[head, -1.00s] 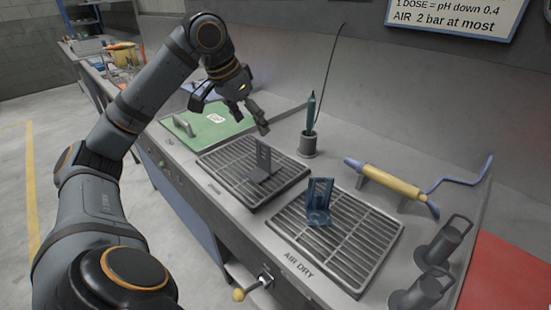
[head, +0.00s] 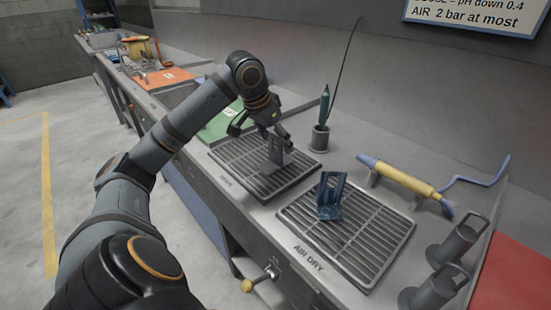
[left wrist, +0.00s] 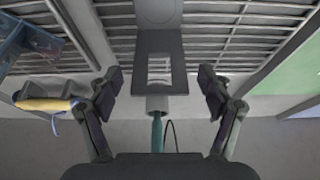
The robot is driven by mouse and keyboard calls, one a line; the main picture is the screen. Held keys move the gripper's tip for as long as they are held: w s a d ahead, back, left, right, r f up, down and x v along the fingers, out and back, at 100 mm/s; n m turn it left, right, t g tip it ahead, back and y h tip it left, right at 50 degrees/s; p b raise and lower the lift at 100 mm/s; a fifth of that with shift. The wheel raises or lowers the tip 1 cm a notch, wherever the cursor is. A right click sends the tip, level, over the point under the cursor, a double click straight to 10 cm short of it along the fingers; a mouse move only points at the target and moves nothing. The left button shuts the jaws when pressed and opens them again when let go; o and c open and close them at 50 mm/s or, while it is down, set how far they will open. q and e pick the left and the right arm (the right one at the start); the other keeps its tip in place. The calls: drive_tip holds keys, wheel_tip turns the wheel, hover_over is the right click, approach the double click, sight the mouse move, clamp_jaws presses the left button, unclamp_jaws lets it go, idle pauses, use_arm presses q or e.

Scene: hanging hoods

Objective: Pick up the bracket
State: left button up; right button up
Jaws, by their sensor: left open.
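A dark grey bracket (head: 276,152) with a slotted upright plate stands on the far drain grate. In the left wrist view the grey bracket (left wrist: 160,48) lies centred between my fingers, with a clear gap on both sides. My left gripper (head: 263,137) is open and empty, right at the bracket's upright plate; its fingers also show apart in the left wrist view (left wrist: 160,80). A second bracket, blue (head: 330,196), stands on the nearer grate, and its edge shows in the left wrist view (left wrist: 22,42). My right gripper is not in view.
The far grate (head: 235,163) and the near "AIR DRY" grate (head: 365,255) are set in the bench. A holder cup (head: 319,139) with a green tool stands behind the far grate. A yellow-handled tool (head: 400,180) and dark cylinders (head: 455,250) are at the right.

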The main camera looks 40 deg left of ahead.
use_arm(q)
clamp_jaws()
idle(0.4)
drive_tip(key=shift+r, duration=0.1)
